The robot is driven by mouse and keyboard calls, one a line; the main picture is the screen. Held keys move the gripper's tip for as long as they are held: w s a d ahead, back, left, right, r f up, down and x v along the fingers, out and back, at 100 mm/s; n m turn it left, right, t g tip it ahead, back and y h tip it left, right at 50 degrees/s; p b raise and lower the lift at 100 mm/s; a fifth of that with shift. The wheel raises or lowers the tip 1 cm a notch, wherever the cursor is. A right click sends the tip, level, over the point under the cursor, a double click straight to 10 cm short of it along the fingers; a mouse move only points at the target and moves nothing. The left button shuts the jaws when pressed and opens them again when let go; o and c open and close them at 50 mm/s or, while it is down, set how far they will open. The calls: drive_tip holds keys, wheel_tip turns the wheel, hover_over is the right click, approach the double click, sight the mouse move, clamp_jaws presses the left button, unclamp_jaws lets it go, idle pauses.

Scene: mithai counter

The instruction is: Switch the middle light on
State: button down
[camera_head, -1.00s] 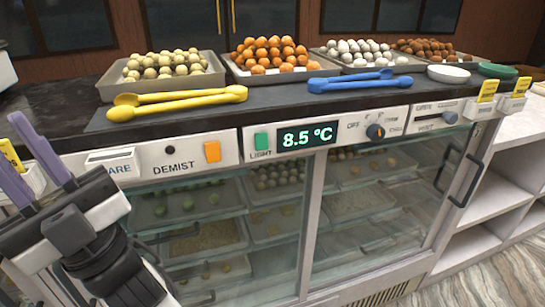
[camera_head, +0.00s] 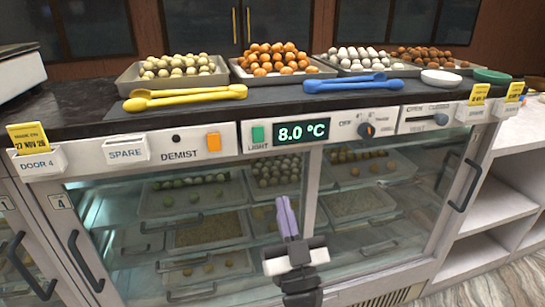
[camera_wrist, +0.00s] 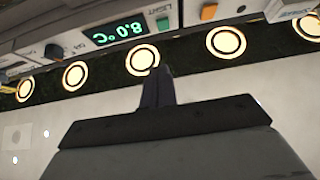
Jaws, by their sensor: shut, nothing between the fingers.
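My gripper (camera_head: 286,213) is shut and empty, its purple fingers pointing up in front of the glass case below the control panel. In the wrist view its fingertips (camera_wrist: 157,74) overlap the lower edge of the middle round light (camera_wrist: 142,60); I cannot tell whether they touch. That light sits in a row of several on a dark strip beside the panel. The green LIGHT switch (camera_head: 258,135) is on the panel left of the display (camera_head: 302,133), which reads 8.0 °C; the switch also shows in the wrist view (camera_wrist: 163,24).
An orange DEMIST switch (camera_head: 213,142) and a dark knob (camera_head: 367,130) flank the display. Glass doors with sweets on trays stand behind my gripper. Yellow tongs (camera_head: 185,97) and blue tongs (camera_head: 352,84) lie on the counter. Open shelves (camera_head: 500,205) are at right.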

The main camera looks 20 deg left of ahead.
sight(264, 138)
drive_tip(key=shift+w+a+b, duration=0.1)
drive_tip(key=shift+a+b, duration=0.1)
drive_tip(key=shift+b, duration=0.15)
drive_tip(key=x, duration=0.4)
drive_tip(key=f+x, duration=0.1)
drive_tip(key=x, duration=0.3)
drive_tip(key=w+x, duration=0.1)
drive_tip(key=x, duration=0.3)
drive_tip(key=shift+a+f, duration=0.25)
drive_tip(key=shift+a, duration=0.05)
drive_tip(key=shift+w+a+f, duration=0.1)
drive_tip(key=shift+w+a, duration=0.1)
drive_tip(key=shift+w, duration=0.15)
drive_tip(key=shift+f, duration=0.15)
